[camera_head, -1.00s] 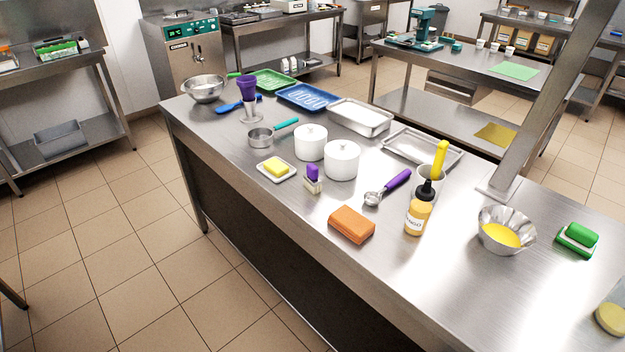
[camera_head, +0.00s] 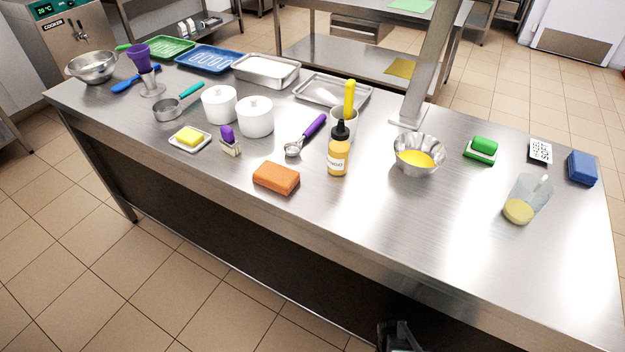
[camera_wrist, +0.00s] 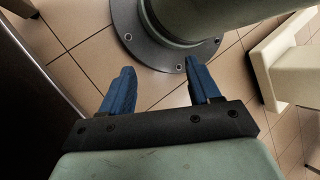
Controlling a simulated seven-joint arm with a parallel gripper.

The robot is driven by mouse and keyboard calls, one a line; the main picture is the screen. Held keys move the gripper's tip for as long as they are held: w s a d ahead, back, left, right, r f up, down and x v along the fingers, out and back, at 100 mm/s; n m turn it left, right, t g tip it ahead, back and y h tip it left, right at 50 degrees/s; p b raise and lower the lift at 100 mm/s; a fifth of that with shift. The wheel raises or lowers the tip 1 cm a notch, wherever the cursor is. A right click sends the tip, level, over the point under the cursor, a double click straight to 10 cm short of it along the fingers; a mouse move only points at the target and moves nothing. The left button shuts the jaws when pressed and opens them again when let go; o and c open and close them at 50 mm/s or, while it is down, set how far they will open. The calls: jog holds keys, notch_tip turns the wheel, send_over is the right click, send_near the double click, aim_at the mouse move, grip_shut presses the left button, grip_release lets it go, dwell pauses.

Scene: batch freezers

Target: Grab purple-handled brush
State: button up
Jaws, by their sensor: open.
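A small brush with a purple handle (camera_head: 228,137) and a pale bristle block stands on the steel counter (camera_head: 420,240). It is between the butter dish and the orange block, in front of the white lidded pots. My gripper (camera_wrist: 158,90) shows in the wrist view with its two blue fingers apart and nothing between them. It hangs over the tiled floor, away from the counter top. A dark part of my arm shows at the bottom edge of the head view. The brush is not in the wrist view.
Near the brush are a butter dish (camera_head: 190,139), an orange block (camera_head: 276,178), white pots (camera_head: 255,117) and a purple-handled scoop (camera_head: 307,134). A mustard bottle (camera_head: 338,155) stands farther right. The counter's front right is clear. A post (camera_head: 425,70) rises from the back edge.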

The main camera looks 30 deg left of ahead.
jog(key=s+a+f+n+t+h, duration=0.2)
jog(key=a+n+h, duration=0.1)
jog(key=a+n, duration=1.3)
jog(key=w+a+r+n+t, duration=0.15)
jog(key=a+r+n, duration=0.35)
jog(key=a+r, duration=0.75)
jog(key=a+r+t+y, duration=0.1)
jog(key=a+r, duration=0.4)
jog(key=r, duration=0.3)
jog(key=a+r+t, duration=0.2)
jog(key=a+r, duration=0.2)
jog(key=r, duration=0.4)
jog(key=a+r+t+y, duration=0.1)
jog(key=a+r, duration=0.4)
jog(key=r, duration=0.3)
notch_tip(320, 180, up, 34)
jog(key=m+y, duration=0.9)
jog(key=m, duration=1)
send_over(227, 137)
jog(key=d, duration=0.4)
jog(key=shift+g, duration=0.25)
jog(key=x, duration=0.8)
jog(key=shift+w+a+f, duration=0.1)
jog(key=shift+w+f, duration=0.1)
jog(key=shift+w, duration=0.15)
jog(key=shift+x, duration=2.7)
jog(key=shift+a+r, duration=0.1)
jog(key=shift+a, duration=0.1)
